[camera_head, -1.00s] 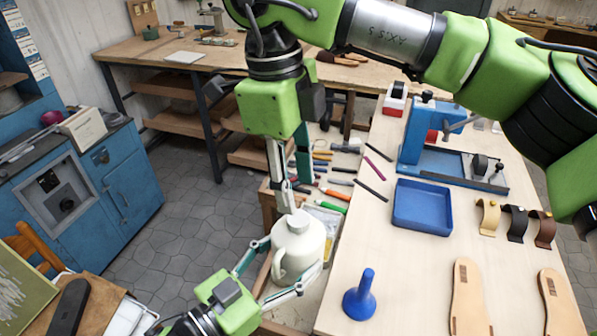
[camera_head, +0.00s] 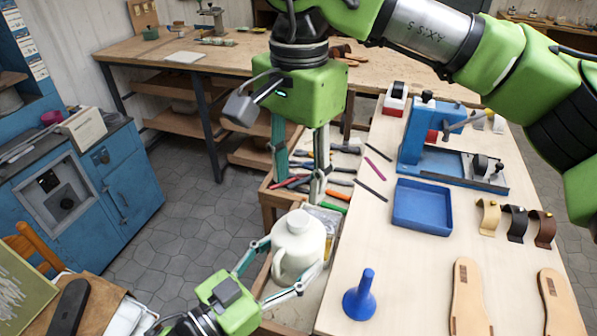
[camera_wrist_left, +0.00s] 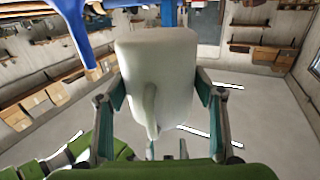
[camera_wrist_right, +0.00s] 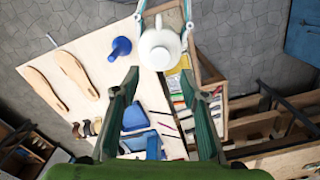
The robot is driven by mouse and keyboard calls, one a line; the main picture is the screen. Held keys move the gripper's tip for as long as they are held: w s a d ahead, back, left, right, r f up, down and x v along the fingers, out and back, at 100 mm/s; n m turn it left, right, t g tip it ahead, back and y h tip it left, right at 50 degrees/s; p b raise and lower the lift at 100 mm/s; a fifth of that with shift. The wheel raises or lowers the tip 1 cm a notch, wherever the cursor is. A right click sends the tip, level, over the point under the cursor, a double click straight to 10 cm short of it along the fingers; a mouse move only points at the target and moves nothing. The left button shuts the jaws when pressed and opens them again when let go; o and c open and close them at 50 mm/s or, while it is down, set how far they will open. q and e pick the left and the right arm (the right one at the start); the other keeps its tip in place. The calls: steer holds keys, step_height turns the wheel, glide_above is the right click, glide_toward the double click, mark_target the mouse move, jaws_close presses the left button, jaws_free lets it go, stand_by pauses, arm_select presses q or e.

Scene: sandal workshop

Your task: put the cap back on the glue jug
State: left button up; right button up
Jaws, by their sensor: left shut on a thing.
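The white cap (camera_head: 298,222) sits on top of the jug's neck and shows from above in the right wrist view (camera_wrist_right: 160,56). How tightly it is seated I cannot tell. My right gripper (camera_head: 300,188) is above and behind the jug, fingers apart and empty, as the right wrist view (camera_wrist_right: 158,78) also shows.
A blue funnel (camera_head: 361,300) stands right of the jug. A blue tray (camera_head: 423,225), a blue press (camera_head: 428,135) and sandal soles (camera_head: 467,300) are on the bench. Tools lie in the side tray behind the jug, under my right gripper.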

mark_target(298, 218)
steer(key=shift+f, duration=4)
jaws_close()
steer(key=m, duration=1.4)
steer(key=shift+m, duration=0.4)
steer(key=shift+o, duration=0.7)
jaws_free()
